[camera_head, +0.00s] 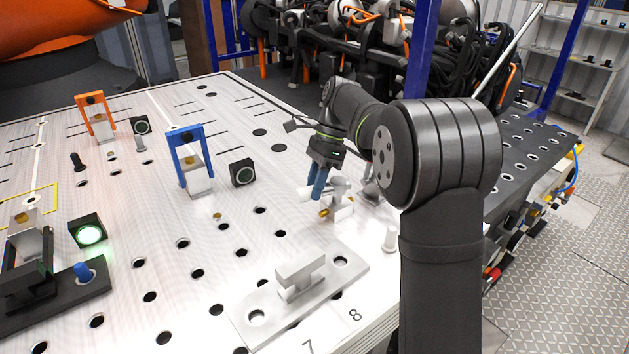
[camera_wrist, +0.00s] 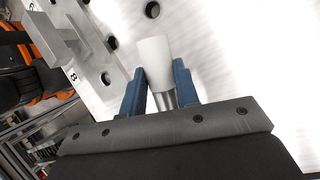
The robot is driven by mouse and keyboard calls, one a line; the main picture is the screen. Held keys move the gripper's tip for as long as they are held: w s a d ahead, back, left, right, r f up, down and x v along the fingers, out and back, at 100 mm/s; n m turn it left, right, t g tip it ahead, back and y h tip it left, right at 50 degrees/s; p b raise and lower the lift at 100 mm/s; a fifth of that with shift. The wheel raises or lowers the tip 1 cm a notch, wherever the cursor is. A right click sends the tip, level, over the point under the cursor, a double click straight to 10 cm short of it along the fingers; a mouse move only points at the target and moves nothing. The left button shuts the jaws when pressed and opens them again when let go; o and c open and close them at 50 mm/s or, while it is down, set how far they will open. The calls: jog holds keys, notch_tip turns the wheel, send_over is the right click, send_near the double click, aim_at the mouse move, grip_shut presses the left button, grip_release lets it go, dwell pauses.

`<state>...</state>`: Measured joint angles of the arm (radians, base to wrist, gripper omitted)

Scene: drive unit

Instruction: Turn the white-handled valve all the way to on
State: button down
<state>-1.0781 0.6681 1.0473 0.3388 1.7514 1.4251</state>
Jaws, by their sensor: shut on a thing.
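The white-handled valve (camera_head: 342,208) stands near the right side of the white table, with a pale metal body and a brass-coloured port. Its white handle (camera_head: 306,194) sticks out to the left, past my blue fingers. In the wrist view the white handle (camera_wrist: 154,52) tapers onto a grey metal stem (camera_wrist: 166,99). My gripper (camera_head: 317,194) reaches down onto the valve from above. In the wrist view my gripper (camera_wrist: 160,68) has one blue finger on each side of the handle, shut on it. My fingers and wrist hide part of the valve.
A blue-handled valve (camera_head: 190,147) and an orange-handled valve (camera_head: 97,116) stand further left. Dark indicator boxes stand beside them, unlit (camera_head: 243,173); another box (camera_head: 90,233) glows green. A grey bracket plate (camera_head: 305,287) lies in front, and a white peg (camera_head: 390,239) stands right.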

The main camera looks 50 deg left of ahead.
jog(key=shift+s+d+n+t+h, duration=0.15)
jog(key=shift+d+n+h, duration=0.2)
jog(key=shift+n, duration=0.4)
jog(key=shift+d+n+t+h, duration=0.15)
jog(key=shift+d+n+h, duration=0.2)
jog(key=shift+n, duration=0.4)
jog(key=shift+d+f, duration=0.1)
jog(key=c, duration=1.1)
grip_release()
